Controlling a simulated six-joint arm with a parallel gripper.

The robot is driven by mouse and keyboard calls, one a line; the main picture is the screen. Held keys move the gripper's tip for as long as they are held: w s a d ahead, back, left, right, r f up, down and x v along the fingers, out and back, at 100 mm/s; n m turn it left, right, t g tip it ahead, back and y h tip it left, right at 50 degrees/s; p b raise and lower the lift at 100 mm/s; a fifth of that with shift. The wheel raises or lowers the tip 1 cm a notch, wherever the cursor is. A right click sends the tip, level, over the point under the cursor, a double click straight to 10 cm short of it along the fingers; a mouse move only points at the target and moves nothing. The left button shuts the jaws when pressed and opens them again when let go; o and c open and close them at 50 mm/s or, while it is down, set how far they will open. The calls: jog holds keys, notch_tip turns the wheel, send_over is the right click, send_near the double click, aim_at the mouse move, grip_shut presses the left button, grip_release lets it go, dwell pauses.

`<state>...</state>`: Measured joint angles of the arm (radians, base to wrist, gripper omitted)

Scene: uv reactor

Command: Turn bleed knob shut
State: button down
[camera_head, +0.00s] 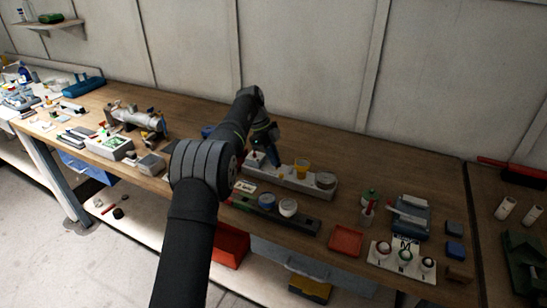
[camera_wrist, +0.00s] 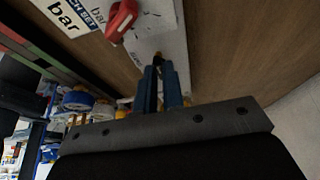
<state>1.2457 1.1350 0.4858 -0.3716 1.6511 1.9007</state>
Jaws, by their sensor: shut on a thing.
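My gripper (camera_head: 265,158) points down at the left end of a long pale grey block (camera_head: 285,182) on the bench. In the wrist view its two blue fingers (camera_wrist: 160,68) are shut on a small dark knob (camera_wrist: 158,57), apparently the bleed knob, on a pale plate (camera_wrist: 160,40). The fingers hide most of the knob, so its angle cannot be told. A red knob or lever (camera_wrist: 122,18) sits on the same plate, apart from the fingers. A label reading "bar" (camera_wrist: 70,15) is beside it.
On the block stand a yellow cup (camera_head: 302,167) and a round grey piece (camera_head: 325,180). In front lies a dark tray (camera_head: 300,226) with round jars (camera_head: 288,207). Bare wood lies behind the block.

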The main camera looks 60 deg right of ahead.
dwell(0.3)
jog(key=c, duration=1.5)
grip_release()
jog(key=shift+c, duration=0.2)
jog(key=v, duration=0.7)
jog(key=shift+r, duration=0.3)
jog(key=shift+w+f, duration=0.1)
jog(key=x, duration=0.7)
jog(key=shift+f, duration=0.3)
jog(key=shift+r, duration=0.1)
